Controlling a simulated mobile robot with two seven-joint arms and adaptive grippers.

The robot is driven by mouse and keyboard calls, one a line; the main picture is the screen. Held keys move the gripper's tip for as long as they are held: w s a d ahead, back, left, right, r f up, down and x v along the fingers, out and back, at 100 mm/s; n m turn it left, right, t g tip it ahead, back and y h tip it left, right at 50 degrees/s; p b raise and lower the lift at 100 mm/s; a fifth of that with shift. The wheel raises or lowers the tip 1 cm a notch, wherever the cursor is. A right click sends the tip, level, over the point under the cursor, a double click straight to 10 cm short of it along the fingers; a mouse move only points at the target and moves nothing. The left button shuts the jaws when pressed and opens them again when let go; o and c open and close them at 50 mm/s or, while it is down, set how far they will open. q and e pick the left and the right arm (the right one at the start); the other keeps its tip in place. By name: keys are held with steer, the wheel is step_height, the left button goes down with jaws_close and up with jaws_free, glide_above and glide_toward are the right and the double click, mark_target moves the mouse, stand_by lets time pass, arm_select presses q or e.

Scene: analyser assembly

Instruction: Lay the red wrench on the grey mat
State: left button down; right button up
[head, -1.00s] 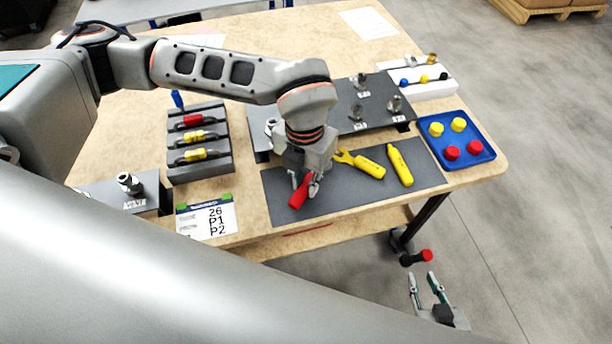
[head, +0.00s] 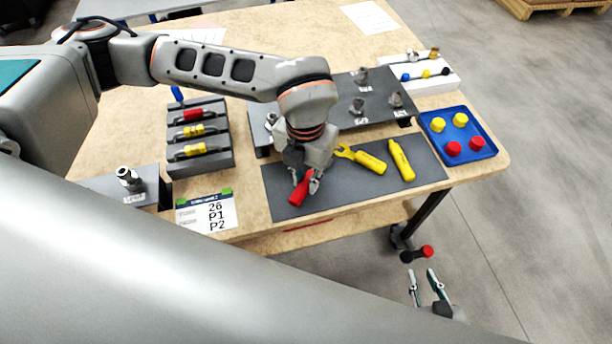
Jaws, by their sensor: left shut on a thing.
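The red wrench (head: 298,195) is in my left gripper (head: 306,181), which is shut on it above the left part of the grey mat (head: 338,198). Its red handle points down and left; the gripper hides its other end. I cannot tell whether the wrench touches the mat. A yellow wrench (head: 369,162) and a yellow marker-like tool (head: 401,160) lie on the mat to the right. My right gripper (head: 424,279) is open and empty, beyond the table's front edge.
A dark rack (head: 204,164) holds red and yellow tools on the left. Behind the mat stands a grey plate (head: 378,97) with metal fittings. A blue tray (head: 483,131) of red and yellow caps is at right. A red-ended black object (head: 417,254) shows near the table leg.

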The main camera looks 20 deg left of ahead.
arm_select(q)
steer(key=shift+f, duration=0.15)
steer(key=c, duration=1.8)
jaws_free()
step_height(320, 180, up, 12)
steer(key=shift+r, duration=0.1)
